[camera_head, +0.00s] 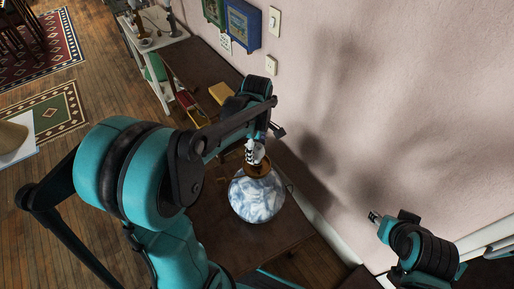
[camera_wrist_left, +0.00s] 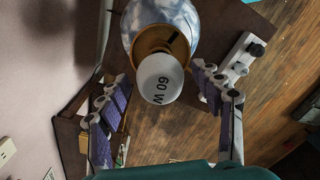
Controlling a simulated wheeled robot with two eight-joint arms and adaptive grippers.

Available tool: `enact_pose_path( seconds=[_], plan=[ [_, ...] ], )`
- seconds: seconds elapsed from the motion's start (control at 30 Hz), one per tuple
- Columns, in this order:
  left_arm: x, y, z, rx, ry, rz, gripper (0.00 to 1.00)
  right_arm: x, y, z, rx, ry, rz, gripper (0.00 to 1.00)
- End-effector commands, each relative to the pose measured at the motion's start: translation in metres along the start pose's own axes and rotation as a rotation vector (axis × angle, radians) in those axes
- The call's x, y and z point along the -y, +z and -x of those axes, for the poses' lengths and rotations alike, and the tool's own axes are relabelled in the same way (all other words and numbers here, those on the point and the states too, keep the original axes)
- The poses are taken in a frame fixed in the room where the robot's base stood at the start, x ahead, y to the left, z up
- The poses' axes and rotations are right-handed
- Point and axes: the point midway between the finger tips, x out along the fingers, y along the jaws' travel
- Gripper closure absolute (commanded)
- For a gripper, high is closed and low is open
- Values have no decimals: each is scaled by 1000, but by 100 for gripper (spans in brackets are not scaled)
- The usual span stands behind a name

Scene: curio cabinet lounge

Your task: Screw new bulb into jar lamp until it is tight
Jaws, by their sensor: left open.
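The jar lamp (camera_head: 257,197) is a round blue-and-white marbled jar on the dark table, with a brown-gold collar (camera_wrist_left: 155,40) on top. A white bulb marked 60 W (camera_wrist_left: 160,80) sits at the collar; how deep its base is seated is hidden. My left gripper (camera_head: 256,146) is above the lamp. In the left wrist view its padded fingers are spread on both sides of the bulb, with gaps visible, so it is open and not holding it. My right gripper (camera_head: 375,217) is near the wall at the right, away from the lamp; its fingers are too small to read.
The dark table (camera_head: 222,240) stands by the pink wall (camera_head: 420,90). A yellow block (camera_head: 220,92) and a red-and-yellow tray (camera_head: 188,106) lie behind the lamp. A white shelf (camera_head: 160,38) stands farther back. Wooden floor is open at left.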

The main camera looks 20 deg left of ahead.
Motion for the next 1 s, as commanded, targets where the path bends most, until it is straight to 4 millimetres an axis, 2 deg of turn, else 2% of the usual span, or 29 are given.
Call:
enact_pose_path(
  seconds=[1.0],
  plan=[
    [0,-1,0,0,0,962,34,0,0,0,0,0,0,60]
  ],
)
